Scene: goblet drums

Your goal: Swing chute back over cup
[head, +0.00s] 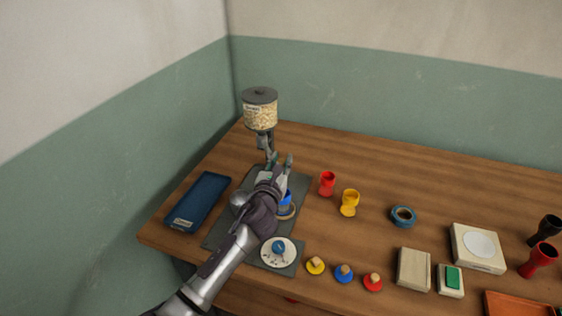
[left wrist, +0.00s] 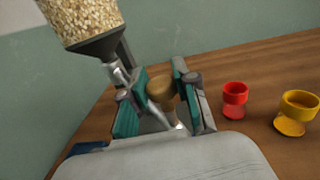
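The dispenser's clear hopper of pale grains (head: 260,114), with a grey lid, stands at the back of the mat; its funnel (left wrist: 98,47) is at upper left in the left wrist view. My left gripper (head: 280,161) is just below and right of the hopper. In the left wrist view, its teal-padded fingers (left wrist: 156,98) are apart. A rounded brown piece (left wrist: 160,84) and a slim grey part, perhaps the chute, show between them; I cannot tell if either touches. A blue cup (head: 286,198) is partly hidden beside my wrist. My right gripper is not in view.
A blue tray (head: 199,199) lies left of the grey mat (head: 222,231). A red goblet (head: 327,183) and yellow goblet (head: 349,202) stand to the right. Blocks and a tape roll (head: 402,216) are farther right.

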